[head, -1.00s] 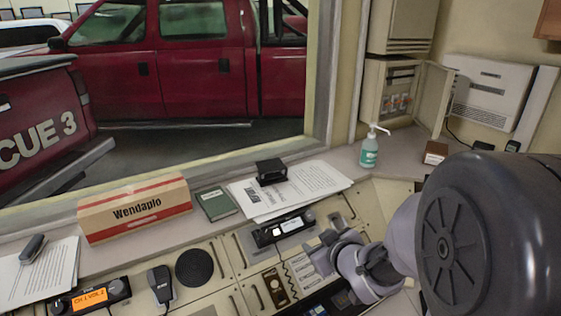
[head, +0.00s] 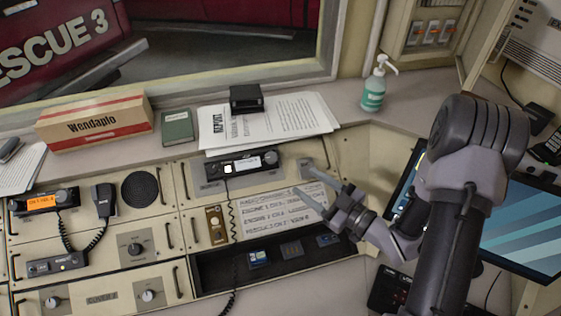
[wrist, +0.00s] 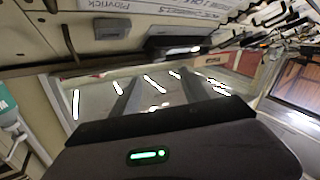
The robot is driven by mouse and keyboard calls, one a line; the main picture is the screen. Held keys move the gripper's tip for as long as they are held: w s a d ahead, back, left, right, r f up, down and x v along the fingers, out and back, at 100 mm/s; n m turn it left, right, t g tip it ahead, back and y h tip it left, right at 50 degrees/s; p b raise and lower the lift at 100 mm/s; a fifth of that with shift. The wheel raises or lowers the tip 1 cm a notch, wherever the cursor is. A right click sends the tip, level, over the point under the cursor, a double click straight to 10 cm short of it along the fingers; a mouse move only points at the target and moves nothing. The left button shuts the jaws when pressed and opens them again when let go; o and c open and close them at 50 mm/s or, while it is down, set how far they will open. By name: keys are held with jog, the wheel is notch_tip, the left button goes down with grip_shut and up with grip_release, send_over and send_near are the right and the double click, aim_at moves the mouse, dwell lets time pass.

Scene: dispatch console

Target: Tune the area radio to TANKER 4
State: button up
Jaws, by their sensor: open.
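A radio (head: 242,165) with a pale lit display and a knob at its right end sits in the upper middle of the console. A second radio (head: 43,201) with an orange display stands at the left. I cannot tell from labels which is the area radio. A printed channel card (head: 277,212) lies below the middle radio; its lines are too small to read surely. My gripper (head: 305,182) is open and empty, over the panel just right of and below the middle radio. In the wrist view its two fingers (wrist: 158,84) stand apart with nothing between them.
A hand microphone (head: 104,201) with a coiled cord hangs by the left radio. Papers (head: 285,120), a green book (head: 177,128), a Wendaplo box (head: 95,122) and a sanitizer bottle (head: 374,90) stand on the ledge behind. A monitor (head: 525,235) is at the right.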

aim_at(274, 159)
jog(key=b+x, duration=0.2)
jog(key=x, duration=0.9)
jog(key=shift+w+a, duration=0.15)
jog(key=shift+w, duration=0.25)
grip_shut()
